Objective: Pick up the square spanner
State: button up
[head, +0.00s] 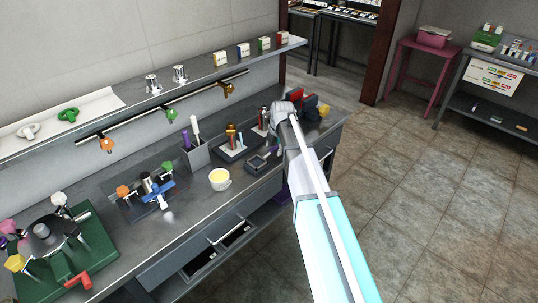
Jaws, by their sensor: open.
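I cannot make out a square spanner for certain in the head view. Small tools and parts on the bench (190,222) are too small to tell apart, and my arm hides some of the bench's right end. My arm reaches from the lower right to the right end of the bench, where its grey wrist ends. My gripper's fingers do not show; they are hidden by the arm.
A green base (87,240) with coloured knobs stands front left. A yellow-filled cup (220,181), a grey holder (196,155) with handled tools, and a dark tray (226,153) with bottles stand left of my arm. A shelf (140,104) runs above. The tiled floor at right is clear.

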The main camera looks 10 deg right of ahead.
jog(key=shift+c, duration=0.2)
grip_shut()
jog(key=shift+r, duration=0.15)
dwell(0.5)
notch_tip(320, 180, up, 3)
jog(key=p, duration=0.3)
jog(key=shift+f, duration=0.2)
jog(key=s+d+r+p, duration=0.1)
jog(key=s+r+p, duration=0.9)
jog(key=s, duration=0.4)
jog(key=shift+d, duration=0.4)
